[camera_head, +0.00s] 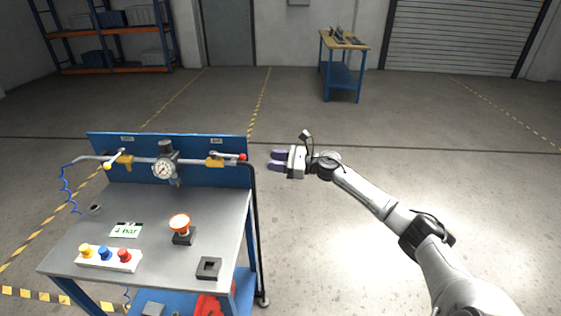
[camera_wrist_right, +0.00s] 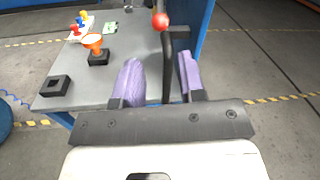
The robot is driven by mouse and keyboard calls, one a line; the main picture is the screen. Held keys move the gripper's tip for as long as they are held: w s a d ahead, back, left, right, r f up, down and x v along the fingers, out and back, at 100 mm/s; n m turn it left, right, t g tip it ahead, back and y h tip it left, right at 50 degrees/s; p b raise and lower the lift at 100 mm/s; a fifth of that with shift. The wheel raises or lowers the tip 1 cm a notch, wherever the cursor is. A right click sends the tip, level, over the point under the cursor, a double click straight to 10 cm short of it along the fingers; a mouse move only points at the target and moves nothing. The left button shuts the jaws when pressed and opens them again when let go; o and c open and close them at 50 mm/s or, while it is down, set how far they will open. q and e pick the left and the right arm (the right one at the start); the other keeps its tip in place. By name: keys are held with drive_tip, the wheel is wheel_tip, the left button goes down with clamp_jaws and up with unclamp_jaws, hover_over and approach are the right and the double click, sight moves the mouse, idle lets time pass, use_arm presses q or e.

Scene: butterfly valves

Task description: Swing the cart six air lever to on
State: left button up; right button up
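The cart (camera_head: 80,255) has a blue back panel (camera_head: 130,140) carrying an air pipe. At the pipe's right end is a yellow valve (camera_head: 214,162) with a red-tipped lever (camera_head: 242,157), pointing right along the pipe. The red tip also shows in the right wrist view (camera_wrist_right: 160,21). Another yellow valve (camera_head: 124,160) with a yellow-tipped lever (camera_head: 108,166) sits at the left. The label plates are too small to read. My right gripper (camera_head: 272,160) is open and empty, just right of the red tip and apart from it; its purple fingers (camera_wrist_right: 158,65) stand spread. My left gripper is out of view.
A pressure gauge (camera_head: 162,169) sits mid-pipe. A dark upright rail (camera_head: 257,235) runs along the cart's right side. Floor to the right is clear.

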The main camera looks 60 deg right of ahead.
drive_tip(key=shift+s+d, duration=0.25)
drive_tip(key=shift+s, duration=0.4)
